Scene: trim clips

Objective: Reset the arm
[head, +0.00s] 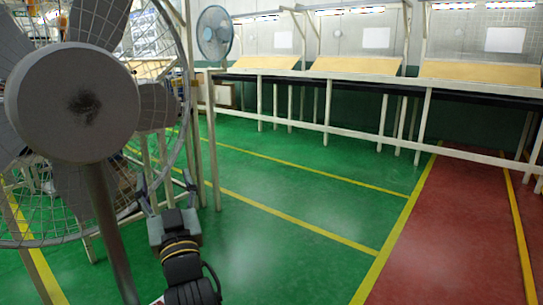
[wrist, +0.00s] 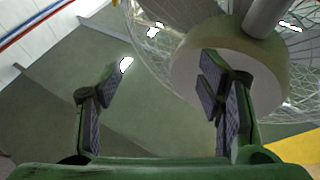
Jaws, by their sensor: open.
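My gripper (wrist: 160,90) shows in the wrist view with its two padded fingers spread wide apart and nothing between them. In the head view my arm (head: 182,262) rises from the bottom edge, left of the middle, beside the big fan.
A large grey fan (head: 80,103) with a wire cage and pole fills the left of the head view, close to my arm. A smaller fan (head: 214,34) stands behind it. Workbenches (head: 357,66) line the back wall. The green floor (head: 290,190) and red lane (head: 450,230) are clear.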

